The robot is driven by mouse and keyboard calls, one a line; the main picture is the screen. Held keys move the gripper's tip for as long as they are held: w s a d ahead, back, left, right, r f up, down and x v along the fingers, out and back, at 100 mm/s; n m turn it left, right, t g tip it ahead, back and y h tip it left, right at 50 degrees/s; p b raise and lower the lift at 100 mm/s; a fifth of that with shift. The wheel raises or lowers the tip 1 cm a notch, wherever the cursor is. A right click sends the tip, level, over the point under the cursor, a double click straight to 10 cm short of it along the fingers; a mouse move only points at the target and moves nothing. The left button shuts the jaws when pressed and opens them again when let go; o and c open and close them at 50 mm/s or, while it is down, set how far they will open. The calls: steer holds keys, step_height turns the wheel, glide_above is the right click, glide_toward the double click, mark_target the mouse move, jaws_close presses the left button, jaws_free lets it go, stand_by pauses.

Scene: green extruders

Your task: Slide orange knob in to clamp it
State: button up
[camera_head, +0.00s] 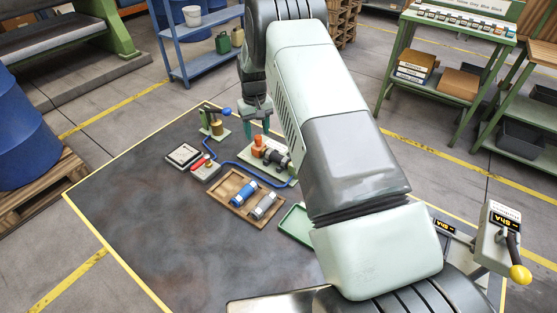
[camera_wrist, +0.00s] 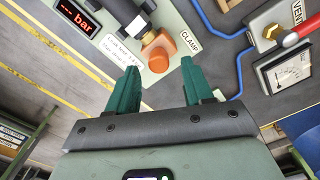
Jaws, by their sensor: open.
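The orange knob (camera_head: 258,141) stands on a pale green fixture plate (camera_head: 284,178) at the back of the dark mat. In the wrist view the knob (camera_wrist: 158,60) has a round end towards me and an orange block behind it, beside a "CLAMP" label (camera_wrist: 189,41). A black cylindrical part (camera_head: 276,157) sits next to it on the plate. My gripper (camera_head: 257,128) is open and empty, its teal fingers pointing down close to the knob.
A vent box with a red lever (camera_head: 207,165), a gauge (camera_head: 183,156) and a blue hose (camera_head: 232,163) lie left of the fixture. A wooden tray (camera_head: 231,206) with blue and grey cylinders and a green tray (camera_head: 295,228) are in front. The mat's left front is clear.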

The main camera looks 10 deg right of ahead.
steer(key=shift+r, duration=2.1)
steer(key=shift+r, duration=0.35)
steer(key=s+d+r+t, duration=0.1)
steer(key=s+r, duration=0.5)
steer(key=r, duration=0.3)
steer(key=s+d+r+m+t, duration=0.1)
steer(key=s+r, duration=0.4)
steer(key=r, duration=0.5)
steer(key=s+d+r+t, duration=0.1)
steer(key=s+d+r, duration=0.1)
steer(key=s+r, duration=0.55)
steer(key=s+d+r+t, duration=0.1)
steer(key=s+r, duration=0.1)
steer(key=s, duration=0.9)
steer(key=s+d+r+m+t, duration=0.1)
steer(key=s, duration=1)
steer(key=shift+s+r+m+t, duration=0.3)
steer(key=shift+s+r, duration=0.1)
steer(key=shift+c, duration=0.5)
